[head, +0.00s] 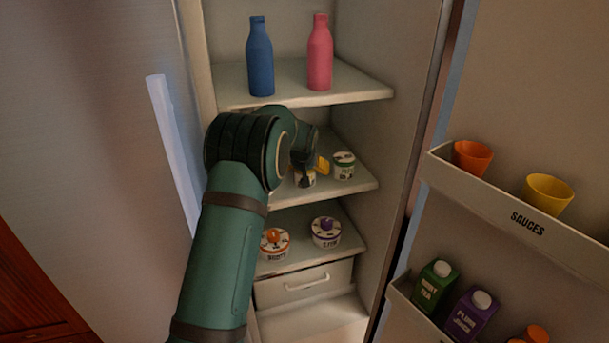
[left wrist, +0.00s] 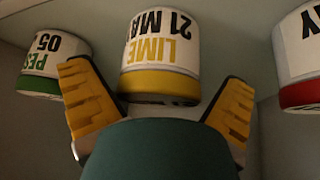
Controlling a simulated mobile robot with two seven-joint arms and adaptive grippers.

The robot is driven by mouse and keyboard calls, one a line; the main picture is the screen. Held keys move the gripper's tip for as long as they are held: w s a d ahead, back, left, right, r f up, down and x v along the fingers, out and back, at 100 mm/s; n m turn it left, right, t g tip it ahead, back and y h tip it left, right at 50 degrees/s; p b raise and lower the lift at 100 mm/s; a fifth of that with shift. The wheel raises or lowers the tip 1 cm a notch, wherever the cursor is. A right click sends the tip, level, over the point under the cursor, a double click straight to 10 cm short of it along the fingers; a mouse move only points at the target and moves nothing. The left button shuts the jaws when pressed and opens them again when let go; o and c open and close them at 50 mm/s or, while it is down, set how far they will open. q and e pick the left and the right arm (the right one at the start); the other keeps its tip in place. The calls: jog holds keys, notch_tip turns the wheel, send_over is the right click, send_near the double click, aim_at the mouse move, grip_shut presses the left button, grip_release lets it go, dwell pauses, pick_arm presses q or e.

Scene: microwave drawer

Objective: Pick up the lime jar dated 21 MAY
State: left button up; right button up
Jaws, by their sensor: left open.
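The lime jar (left wrist: 160,57) is white with a yellow band. Its label reads LIME and 21 MA, upside down in the left wrist view, with the last part cut off. My left gripper (left wrist: 155,78) is open, its yellow fingers spread to either side of the jar's near end. In the head view my left gripper (head: 311,168) reaches onto the middle fridge shelf and partly hides a white jar (head: 304,181), which seems to be the lime one. My right gripper is not in view.
A green-banded jar (left wrist: 48,65) and a red-banded jar (left wrist: 302,60) flank the lime jar. The green-banded jar also shows in the head view (head: 344,166). Blue (head: 260,62) and pink (head: 320,58) bottles stand on the shelf above. Two jars sit below.

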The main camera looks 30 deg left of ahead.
pick_arm(q)
jog(key=c, duration=1.3)
jog(key=shift+r, duration=0.1)
